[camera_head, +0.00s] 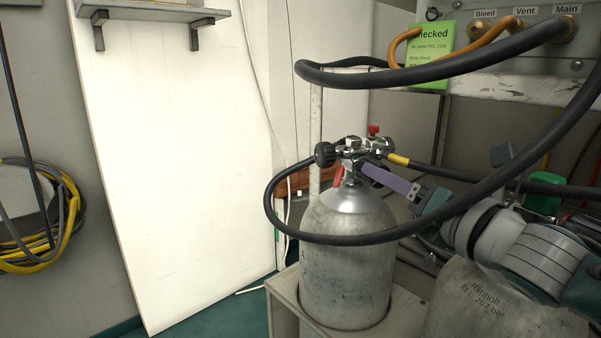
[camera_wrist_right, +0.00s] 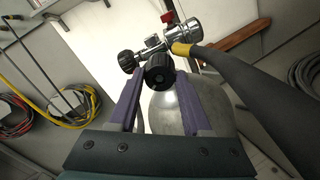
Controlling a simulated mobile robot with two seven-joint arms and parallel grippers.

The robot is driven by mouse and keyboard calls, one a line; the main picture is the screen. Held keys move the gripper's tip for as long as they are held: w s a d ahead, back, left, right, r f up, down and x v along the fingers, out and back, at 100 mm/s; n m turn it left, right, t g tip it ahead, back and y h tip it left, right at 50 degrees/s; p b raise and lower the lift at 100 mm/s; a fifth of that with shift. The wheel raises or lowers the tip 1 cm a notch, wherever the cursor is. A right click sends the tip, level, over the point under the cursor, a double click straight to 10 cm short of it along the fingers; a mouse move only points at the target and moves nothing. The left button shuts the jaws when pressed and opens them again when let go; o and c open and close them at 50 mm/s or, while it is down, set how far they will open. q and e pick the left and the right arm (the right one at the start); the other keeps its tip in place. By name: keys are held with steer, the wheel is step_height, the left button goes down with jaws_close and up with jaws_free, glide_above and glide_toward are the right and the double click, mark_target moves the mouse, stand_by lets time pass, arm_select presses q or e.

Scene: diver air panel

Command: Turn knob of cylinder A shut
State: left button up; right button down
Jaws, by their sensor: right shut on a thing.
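A grey metal cylinder (camera_head: 347,262) stands upright in a stand, with a chrome valve (camera_head: 352,150) on top. No letter A is readable on it. One black knob (camera_head: 325,154) sticks out at the valve's left side. A second black knob (camera_wrist_right: 159,71) faces my right wrist camera. My right gripper (camera_head: 371,171) reaches in from the right with its purple fingers at the valve. In the right wrist view the fingers stand on either side of the facing knob and are shut on it. The fingers partly hide that knob in the head view. My left gripper is out of view.
A thick black hose (camera_head: 350,238) loops in front of the cylinder's shoulder and below my arm. A second cylinder (camera_head: 490,310) stands at lower right. A panel with Bleed, Vent and Main labels (camera_head: 525,30) hangs above right. Free floor lies left of the stand (camera_head: 285,292).

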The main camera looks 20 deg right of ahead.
steer(key=shift+m, duration=1.3)
steer(key=shift+c, duration=1.7)
jaws_free()
steer(key=s+p, duration=0.3)
steer(key=s, duration=0.7)
steer(key=shift+d+f, duration=0.15)
steer(key=shift+d, duration=0.25)
